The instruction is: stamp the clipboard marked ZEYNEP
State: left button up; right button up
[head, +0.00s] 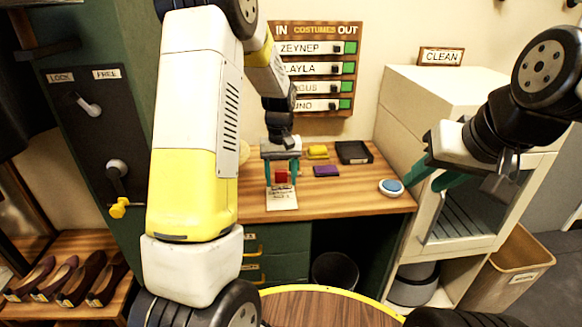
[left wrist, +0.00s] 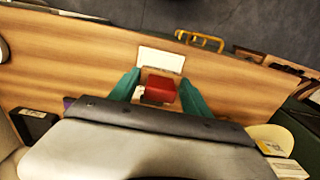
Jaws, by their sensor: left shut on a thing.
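My left gripper (head: 281,170) is shut on a red stamp (head: 282,177) above the wooden desk. The stamp also shows between the green fingers in the left wrist view (left wrist: 162,88). A white sheet with print (head: 282,200) lies at the desk's front edge, just below and in front of the stamp. It also shows as a pale rectangle in the left wrist view (left wrist: 161,59). I cannot read a name on it, nor tell whether the stamp touches it. My right gripper (head: 428,180) is empty with its fingers apart, right of the desk by the white cabinet.
A purple pad (head: 326,171), a yellow block (head: 318,152), a black tray (head: 354,152) and a blue round button (head: 391,187) are on the desk. An IN/OUT board (head: 315,70) listing ZEYNEP hangs behind.

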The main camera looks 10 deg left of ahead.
aim_at(282, 204)
pick_arm(q)
jog(key=shift+f, duration=2.85)
jog(key=shift+f, duration=0.6)
jog(key=shift+r, duration=0.1)
jog(key=shift+r, duration=3.45)
